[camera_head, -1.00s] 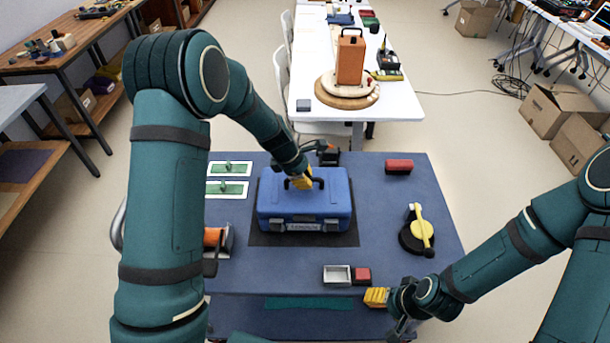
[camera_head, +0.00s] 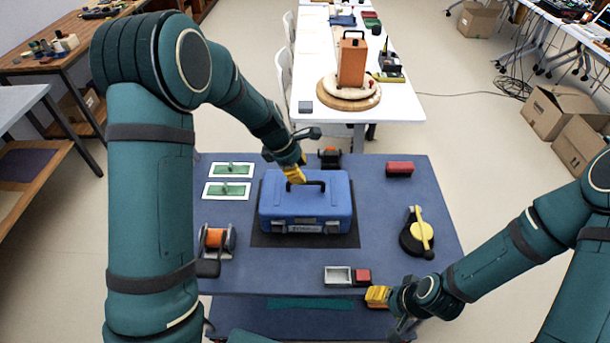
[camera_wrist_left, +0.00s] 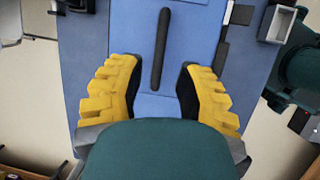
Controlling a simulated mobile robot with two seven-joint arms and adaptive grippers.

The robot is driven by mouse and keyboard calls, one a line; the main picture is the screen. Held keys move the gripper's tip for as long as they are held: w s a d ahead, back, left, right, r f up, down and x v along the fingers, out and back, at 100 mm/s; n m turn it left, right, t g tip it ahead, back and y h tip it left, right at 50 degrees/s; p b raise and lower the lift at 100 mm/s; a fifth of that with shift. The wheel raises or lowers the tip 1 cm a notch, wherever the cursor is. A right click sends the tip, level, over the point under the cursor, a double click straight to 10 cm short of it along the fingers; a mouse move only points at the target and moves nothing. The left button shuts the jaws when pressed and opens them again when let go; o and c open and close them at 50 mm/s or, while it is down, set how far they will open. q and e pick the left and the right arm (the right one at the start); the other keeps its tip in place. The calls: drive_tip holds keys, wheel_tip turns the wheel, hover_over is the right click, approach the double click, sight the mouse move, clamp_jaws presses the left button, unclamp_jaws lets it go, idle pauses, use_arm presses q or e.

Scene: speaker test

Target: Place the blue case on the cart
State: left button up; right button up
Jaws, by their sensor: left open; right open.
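The blue case (camera_head: 306,207) sits flat on a dark mat (camera_head: 262,239) on the blue cart top (camera_head: 270,270), its dark handle (camera_head: 312,184) upright. My left gripper (camera_head: 295,174) is open and empty at the case's upper left, above its lid. In the left wrist view, the open yellow fingers of my left gripper (camera_wrist_left: 158,95) straddle the line of the handle (camera_wrist_left: 161,48), which lies mostly ahead of them over the blue case (camera_wrist_left: 200,35). My right gripper (camera_head: 377,296) is open at the cart's front edge, away from the case.
Two green plates (camera_head: 227,190) lie at the cart's back left. An orange spool (camera_head: 216,238) stands at left. A grey tray (camera_head: 338,276) and red block (camera_head: 363,276) lie in front. A yellow-and-black device (camera_head: 419,234) and red block (camera_head: 400,168) are at right.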

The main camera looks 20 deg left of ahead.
use_arm(q)
drive_tip(key=p+v, duration=0.1)
drive_tip(key=v, duration=0.5)
drive_tip(key=shift+r, duration=0.2)
